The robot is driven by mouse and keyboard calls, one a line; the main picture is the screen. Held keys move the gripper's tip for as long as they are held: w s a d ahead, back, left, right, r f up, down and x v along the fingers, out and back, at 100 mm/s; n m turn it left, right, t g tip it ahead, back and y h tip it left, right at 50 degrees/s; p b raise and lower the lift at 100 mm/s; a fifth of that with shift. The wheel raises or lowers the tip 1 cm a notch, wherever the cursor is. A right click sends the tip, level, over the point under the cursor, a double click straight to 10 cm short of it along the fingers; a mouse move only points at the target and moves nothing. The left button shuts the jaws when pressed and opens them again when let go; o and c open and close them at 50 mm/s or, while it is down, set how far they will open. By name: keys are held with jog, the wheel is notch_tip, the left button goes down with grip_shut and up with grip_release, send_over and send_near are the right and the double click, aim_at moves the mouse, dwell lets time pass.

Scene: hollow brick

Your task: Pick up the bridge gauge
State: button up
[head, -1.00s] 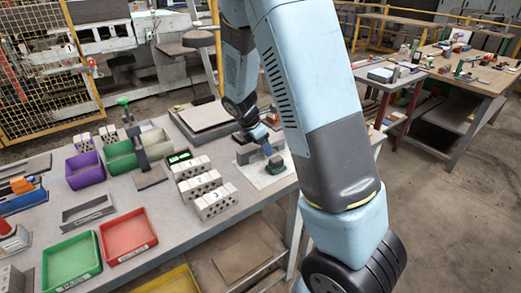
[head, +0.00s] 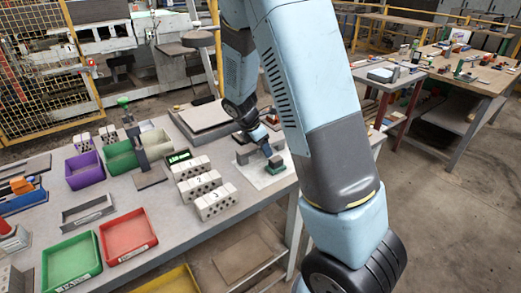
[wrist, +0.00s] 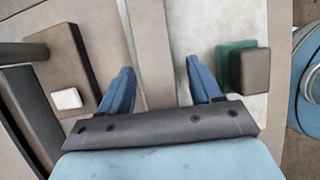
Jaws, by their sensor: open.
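My gripper (wrist: 158,88) is open in the wrist view, with its two blue fingers apart over the worktop. A long beige-grey strip (wrist: 151,45) runs between the fingers; I cannot tell whether it is the bridge gauge. A green base with a dark block (wrist: 245,68) lies just right of the right finger. In the head view my gripper (head: 264,146) is low over a pale sheet (head: 258,180), close to the green-based block (head: 275,165) and a grey block (head: 243,156). Neither is held. The arm partly covers this area.
Hollow bricks (head: 215,202), a purple bin (head: 84,170), red tray (head: 128,235) and green tray (head: 72,262) stand on the bench.

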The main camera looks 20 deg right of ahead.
grip_shut()
dwell(0.5)
